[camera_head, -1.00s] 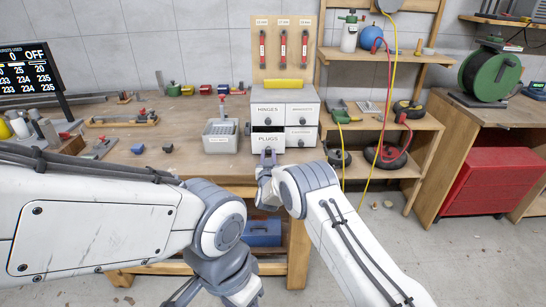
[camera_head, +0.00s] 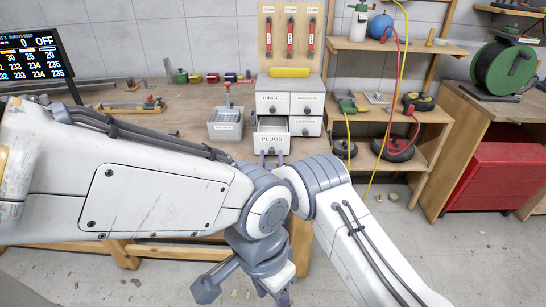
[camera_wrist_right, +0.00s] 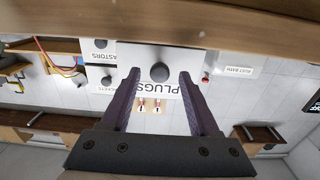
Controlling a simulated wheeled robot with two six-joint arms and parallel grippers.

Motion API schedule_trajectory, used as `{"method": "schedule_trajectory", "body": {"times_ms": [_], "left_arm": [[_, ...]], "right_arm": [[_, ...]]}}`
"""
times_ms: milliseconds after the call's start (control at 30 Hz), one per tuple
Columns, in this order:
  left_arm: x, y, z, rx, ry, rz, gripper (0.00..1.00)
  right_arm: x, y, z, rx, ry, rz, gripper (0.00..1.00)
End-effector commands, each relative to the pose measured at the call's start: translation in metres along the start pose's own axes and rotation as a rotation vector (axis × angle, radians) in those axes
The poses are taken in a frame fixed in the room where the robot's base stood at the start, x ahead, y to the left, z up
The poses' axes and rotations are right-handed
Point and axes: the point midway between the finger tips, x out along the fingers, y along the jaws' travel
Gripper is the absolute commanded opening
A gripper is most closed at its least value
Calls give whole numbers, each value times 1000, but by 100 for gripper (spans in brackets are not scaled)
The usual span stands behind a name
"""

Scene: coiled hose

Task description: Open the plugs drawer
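The plugs drawer (camera_head: 271,141) is the lower left drawer of a small white cabinet (camera_head: 290,83) on the workbench. It stands pulled out, and its open top shows behind the labelled front. My right gripper (camera_head: 271,158) is just in front of it. In the right wrist view, the drawer front (camera_wrist_right: 155,56) appears upside down with its dark round knob (camera_wrist_right: 159,72). The two fingers of my right gripper (camera_wrist_right: 160,80) are apart on either side of the knob, with clear gaps. My left wrist is low in the head view; its fingers cannot be made out.
A grey bin (camera_head: 226,124) stands left of the drawer on the workbench (camera_head: 170,130). Shelves (camera_head: 415,115) with hoses and wheels stand to the right. A red cabinet (camera_head: 490,177) is farther right.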

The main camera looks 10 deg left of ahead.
Motion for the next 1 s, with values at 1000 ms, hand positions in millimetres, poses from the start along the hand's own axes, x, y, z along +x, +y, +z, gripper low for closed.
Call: {"method": "schedule_trajectory", "body": {"times_ms": [1000], "left_arm": [[12, -1, 1, 0, 0, 0, 50]], "right_arm": [[-105, 0, 0, 0, 1, 0, 62]]}}
